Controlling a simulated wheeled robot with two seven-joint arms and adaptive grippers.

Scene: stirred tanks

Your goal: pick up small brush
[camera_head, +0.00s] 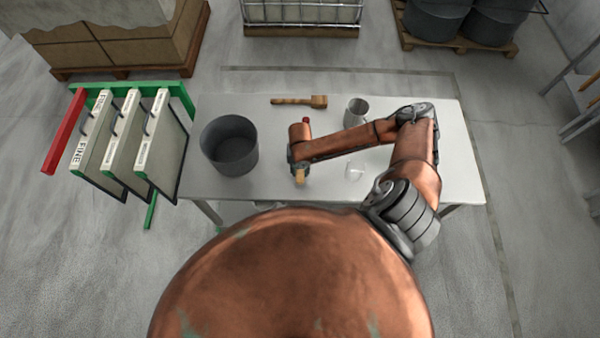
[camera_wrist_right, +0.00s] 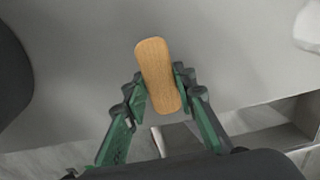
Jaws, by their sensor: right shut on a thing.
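The small brush shows as a plain light wooden piece with rounded ends (camera_wrist_right: 160,75) in the right wrist view. Its bristles cannot be made out. My right gripper (camera_wrist_right: 159,80) has its two green fingers shut on this wood, one on each side. In the head view the right gripper (camera_head: 299,166) is over the front part of the white table, and the wooden end of the small brush (camera_head: 299,177) sticks out below it. I cannot tell whether the brush touches the table. My left gripper is not in view.
A dark grey pot (camera_head: 229,162) stands left of the gripper. A larger wooden brush (camera_head: 299,101) lies at the table's back. A grey jug (camera_head: 356,112) and a small clear vessel (camera_head: 354,171) stand to the right. The white table (camera_head: 455,150) is clear at its right end.

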